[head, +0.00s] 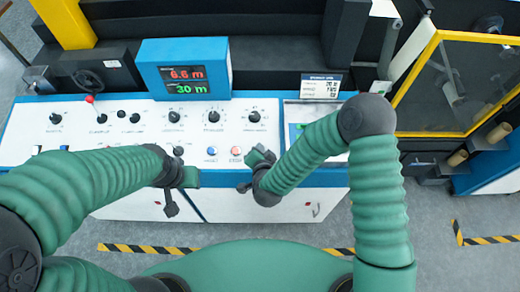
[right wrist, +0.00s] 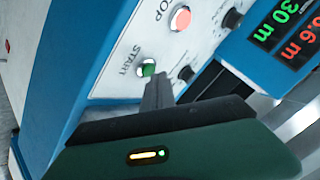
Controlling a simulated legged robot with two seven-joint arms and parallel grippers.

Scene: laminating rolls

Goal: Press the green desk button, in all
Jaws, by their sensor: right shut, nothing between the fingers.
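The green START button (right wrist: 148,70) shows in the right wrist view on the white panel. In the head view it is hidden behind my right gripper. My right gripper (head: 244,187) is shut and empty. In the right wrist view its dark closed fingers (right wrist: 159,82) appear right beside the green button, slightly overlapping its edge; I cannot tell whether they touch it. My left gripper (head: 171,209) hangs in front of the desk, away from the button, and its fingers are too small to judge.
The red STOP button (head: 236,151) and blue button (head: 212,151) sit left of my right gripper. Several black knobs and a red-topped lever (head: 90,100) stand on the panel. The display box (head: 185,68) rises behind. A yellow-framed guard (head: 420,70) stands at right.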

